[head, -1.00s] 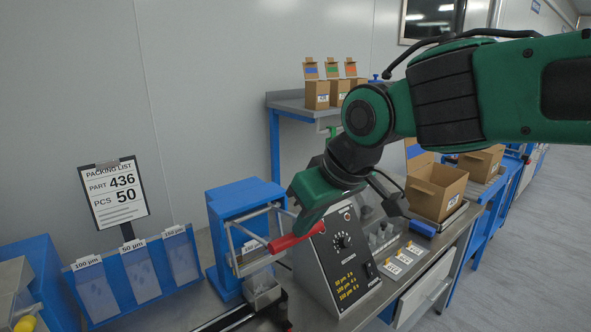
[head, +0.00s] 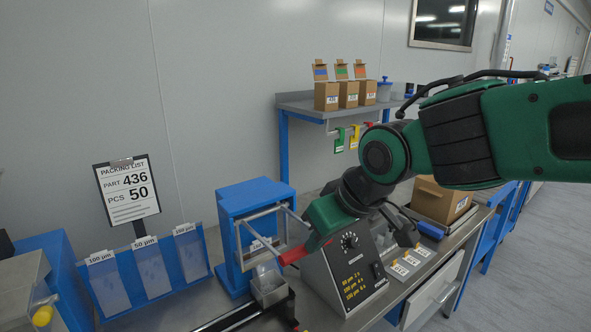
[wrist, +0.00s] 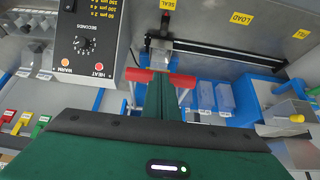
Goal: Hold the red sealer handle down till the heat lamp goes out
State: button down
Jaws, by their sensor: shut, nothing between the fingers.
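The red sealer handle (head: 294,254) sits at the front of the blue sealer (head: 250,198), on two metal arms. It also shows in the wrist view (wrist: 182,81), with a red end on either side of my gripper (wrist: 160,88). My gripper is shut, with nothing between its fingers, and lies across the handle's middle; the exact contact is hidden. In the head view its green body is just above and right of the handle. In the wrist view the HEAT lamp (wrist: 98,67) looks red and lit, beside the orange WARM lamp (wrist: 65,62).
The control box (head: 350,270) with a seconds dial and time list stands right of the sealer. A clear pouch (head: 268,277) is below the handle. Blue pouch racks (head: 195,255) stand left. A cardboard box (head: 440,200) is at the right.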

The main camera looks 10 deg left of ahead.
jog(key=shift+s+f, duration=0.6)
jog(key=shift+f, duration=0.3)
dwell(3.8)
jog(key=shift+r, duration=0.15)
dwell(0.6)
jog(key=d+v, duration=0.1)
jog(key=v, duration=1.2)
jog(key=shift+d, duration=0.2)
dwell(0.4)
